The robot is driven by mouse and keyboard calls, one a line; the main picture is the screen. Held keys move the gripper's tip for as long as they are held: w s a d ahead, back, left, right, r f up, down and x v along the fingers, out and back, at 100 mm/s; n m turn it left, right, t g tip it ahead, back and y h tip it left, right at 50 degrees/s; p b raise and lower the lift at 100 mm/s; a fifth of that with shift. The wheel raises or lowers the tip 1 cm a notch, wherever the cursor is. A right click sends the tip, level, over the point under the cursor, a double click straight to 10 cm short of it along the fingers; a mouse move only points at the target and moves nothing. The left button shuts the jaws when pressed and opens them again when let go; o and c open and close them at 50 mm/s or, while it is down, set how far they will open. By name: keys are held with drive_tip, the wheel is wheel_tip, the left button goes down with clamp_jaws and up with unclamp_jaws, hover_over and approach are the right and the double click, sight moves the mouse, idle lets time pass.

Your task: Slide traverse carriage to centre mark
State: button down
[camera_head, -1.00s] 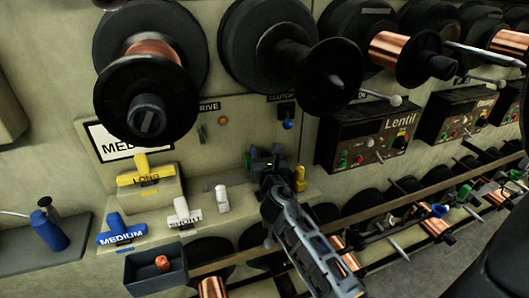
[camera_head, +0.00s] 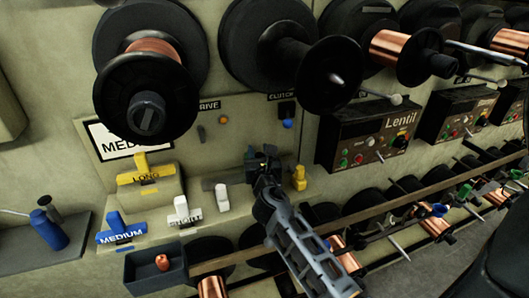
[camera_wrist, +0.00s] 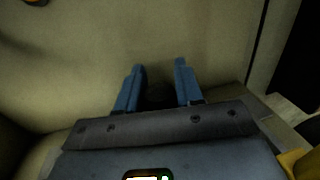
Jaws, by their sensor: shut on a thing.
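My gripper (camera_head: 262,163) is at the wall ledge, between a white block and a yellow block. In the wrist view, its two blue fingers (camera_wrist: 160,78) stand either side of a small dark piece (camera_wrist: 159,96), which I take to be the traverse carriage. The gripper is shut on it. In the head view, the gripper hides most of the carriage, and a little dark green (camera_head: 250,154) shows beside the fingertips. I cannot make out a centre mark in either view.
The yellow block (camera_head: 299,178) stands close right of my gripper, the white block (camera_head: 222,197) to its left. LONG (camera_head: 146,177), SHORT (camera_head: 182,211) and MEDIUM (camera_head: 122,234) pieces sit farther left. Large black spools (camera_head: 290,50) overhang above. A dark bin (camera_head: 140,272) is at lower left.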

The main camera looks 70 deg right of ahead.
drive_tip(key=shift+w+a, duration=0.75)
drive_tip(key=shift+w, duration=0.1)
drive_tip(key=c, duration=0.8)
unclamp_jaws()
drive_tip(key=b+v, duration=0.1)
drive_tip(key=v, duration=0.6)
drive_tip(key=shift+s+a, duration=0.25)
drive_tip(key=shift+a, duration=0.1)
